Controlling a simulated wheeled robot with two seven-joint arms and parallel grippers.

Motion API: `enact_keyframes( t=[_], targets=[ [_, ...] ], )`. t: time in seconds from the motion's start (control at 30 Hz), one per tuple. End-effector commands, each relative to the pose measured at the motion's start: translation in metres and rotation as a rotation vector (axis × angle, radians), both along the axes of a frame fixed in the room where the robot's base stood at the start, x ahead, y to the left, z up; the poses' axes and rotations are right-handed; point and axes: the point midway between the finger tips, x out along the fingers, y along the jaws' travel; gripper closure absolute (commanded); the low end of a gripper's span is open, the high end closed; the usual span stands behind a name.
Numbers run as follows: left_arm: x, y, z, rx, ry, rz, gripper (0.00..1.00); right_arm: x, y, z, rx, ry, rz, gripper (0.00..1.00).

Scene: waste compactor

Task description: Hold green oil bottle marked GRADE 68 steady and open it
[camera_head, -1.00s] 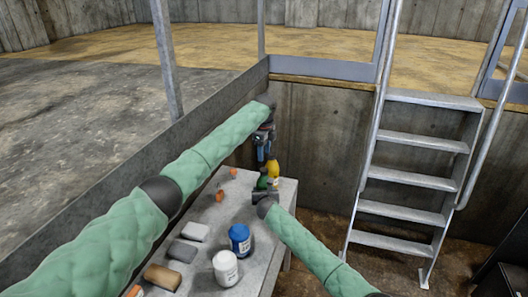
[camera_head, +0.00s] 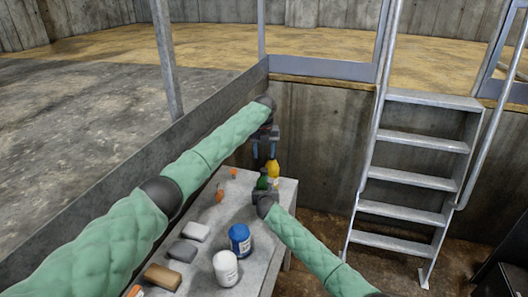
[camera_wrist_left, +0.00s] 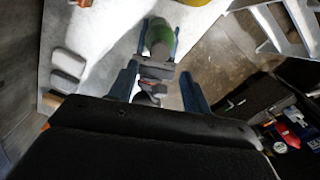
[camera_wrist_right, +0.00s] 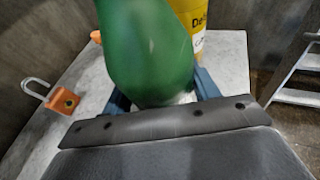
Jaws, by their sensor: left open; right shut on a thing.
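The green oil bottle (camera_head: 262,182) stands near the far end of the grey bench, small and partly hidden in the head view. My right gripper (camera_head: 263,190) is shut on it; the right wrist view shows the green body (camera_wrist_right: 148,50) between the blue fingers. The GRADE 68 marking cannot be read. My left gripper (camera_head: 264,150) is open and empty above the bottle, fingers pointing down. In the left wrist view the bottle (camera_wrist_left: 160,34) lies beyond the left fingers (camera_wrist_left: 158,86), apart from them. I cannot make out the cap.
A yellow bottle (camera_head: 273,173) stands close beside the green one. A blue container (camera_head: 240,240), a white container (camera_head: 226,268), grey blocks (camera_head: 190,242), a brown block (camera_head: 163,277) and orange pieces (camera_head: 220,194) are on the bench (camera_head: 262,262). A metal ladder (camera_head: 415,180) stands to the right.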

Motion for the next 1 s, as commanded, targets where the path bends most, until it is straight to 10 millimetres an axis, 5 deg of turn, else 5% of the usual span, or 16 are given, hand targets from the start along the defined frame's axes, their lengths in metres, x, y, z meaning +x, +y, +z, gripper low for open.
enact_keyframes(
  t=[0.5,1.0],
  targets=[
    [0.0,0.0,-0.064,0.001,0.002,0.001,0.51,0.0,0.0,0.0,0.0,0.001,0.0,1.0],
    [0.0,0.0,-0.077,0.0,0.0,0.001,0.51,0.0,0.0,0.0,0.0,0.0,0.0,1.0]
  ],
)
